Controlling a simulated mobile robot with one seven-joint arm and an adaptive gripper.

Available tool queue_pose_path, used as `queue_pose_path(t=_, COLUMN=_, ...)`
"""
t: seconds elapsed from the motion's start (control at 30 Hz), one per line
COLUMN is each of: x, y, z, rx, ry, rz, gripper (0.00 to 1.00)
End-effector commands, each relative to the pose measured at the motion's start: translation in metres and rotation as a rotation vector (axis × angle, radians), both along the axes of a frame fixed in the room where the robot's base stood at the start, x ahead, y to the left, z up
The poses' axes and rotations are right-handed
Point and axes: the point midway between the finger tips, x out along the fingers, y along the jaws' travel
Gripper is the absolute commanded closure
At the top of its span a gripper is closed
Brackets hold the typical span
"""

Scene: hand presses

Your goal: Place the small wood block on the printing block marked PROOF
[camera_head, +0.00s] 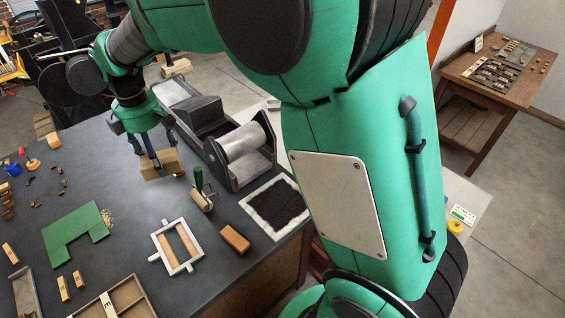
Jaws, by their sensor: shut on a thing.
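My gripper (148,158) is at the end of my green arm, over the far part of the dark table. Its fingers are shut on a tan wood block (166,164), held with a broad face toward the camera. Whether the block is clear of the table is hard to tell. No PROOF lettering can be read in this view. Several small tan blocks (63,288) stand at the near left, and a reddish-brown block (235,239) lies right of a pale metal frame (157,241). I cannot tell which block is marked PROOF.
A roller press (242,143) stands right of my gripper. A green-handled roller (199,180) and a black inked slab (275,205) lie nearer. A green board (75,235) and an open wooden tray (131,296) are at left. Dark tabletop (125,235) between them is clear.

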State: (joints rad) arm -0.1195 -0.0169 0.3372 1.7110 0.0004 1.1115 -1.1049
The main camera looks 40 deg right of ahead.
Motion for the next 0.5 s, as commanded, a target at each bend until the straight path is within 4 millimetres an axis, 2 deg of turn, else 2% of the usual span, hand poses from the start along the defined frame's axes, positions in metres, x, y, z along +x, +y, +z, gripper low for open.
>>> queue_pose_path(t=0.03, x=0.003, y=-0.017, z=-0.001, rx=0.001, ry=-0.001, rz=-0.036, gripper=0.64)
queue_pose_path(t=0.23, x=0.01, y=-0.074, z=-0.001, rx=0.0, ry=-0.002, rz=-0.164, gripper=0.64)
queue_pose_path(t=0.5, x=0.008, y=-0.152, z=-0.002, rx=0.0, ry=0.0, rz=-0.337, gripper=0.64)
